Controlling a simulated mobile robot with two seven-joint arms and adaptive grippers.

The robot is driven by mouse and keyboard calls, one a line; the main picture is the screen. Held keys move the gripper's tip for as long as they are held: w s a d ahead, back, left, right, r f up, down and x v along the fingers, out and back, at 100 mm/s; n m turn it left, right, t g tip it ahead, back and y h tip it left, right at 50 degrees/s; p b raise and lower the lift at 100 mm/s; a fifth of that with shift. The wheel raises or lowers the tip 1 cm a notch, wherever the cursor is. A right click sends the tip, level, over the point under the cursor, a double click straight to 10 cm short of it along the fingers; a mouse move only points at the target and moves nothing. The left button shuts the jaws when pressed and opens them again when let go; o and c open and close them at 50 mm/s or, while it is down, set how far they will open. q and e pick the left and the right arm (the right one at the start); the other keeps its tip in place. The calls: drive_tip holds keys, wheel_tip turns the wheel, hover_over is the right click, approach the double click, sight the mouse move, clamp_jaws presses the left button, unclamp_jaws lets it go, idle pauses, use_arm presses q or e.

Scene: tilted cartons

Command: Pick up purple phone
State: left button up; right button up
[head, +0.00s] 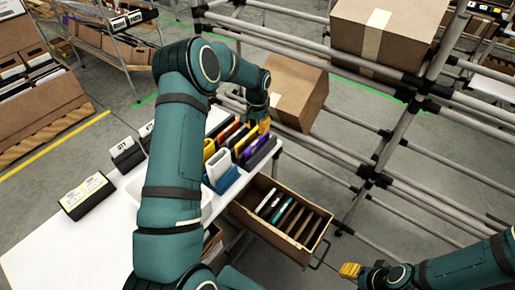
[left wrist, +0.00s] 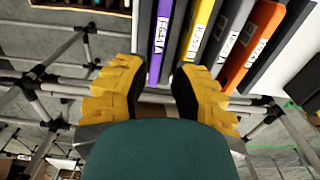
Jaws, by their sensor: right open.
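The purple phone (left wrist: 160,40) is a thin upright slab with a white label on its edge, standing in a row of similar slabs in the left wrist view. In the head view it shows as a purple strip (head: 257,144) in the row on the white table. My left gripper (left wrist: 158,92) is open, its yellow fingers apart on either side of the purple phone's lower end, with no contact clear. It also shows in the head view (head: 263,126), right above the row. My right gripper (head: 350,270) is open and empty at the lower right, away from the table.
Yellow (left wrist: 198,30), grey and orange (left wrist: 250,45) slabs stand close beside the purple one. A brown carton (head: 290,95) sits tilted on a pipe rack behind. An open drawer-like box (head: 318,240) holds several slabs. A black box (head: 87,196) lies on the table's left.

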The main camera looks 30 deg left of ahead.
sight(257, 140)
use_arm(q)
drive_tip(key=shift+d+f+b, duration=0.1)
drive_tip(key=shift+f+b, duration=0.55)
drive_tip(key=shift+f, duration=2.6)
clamp_jaws()
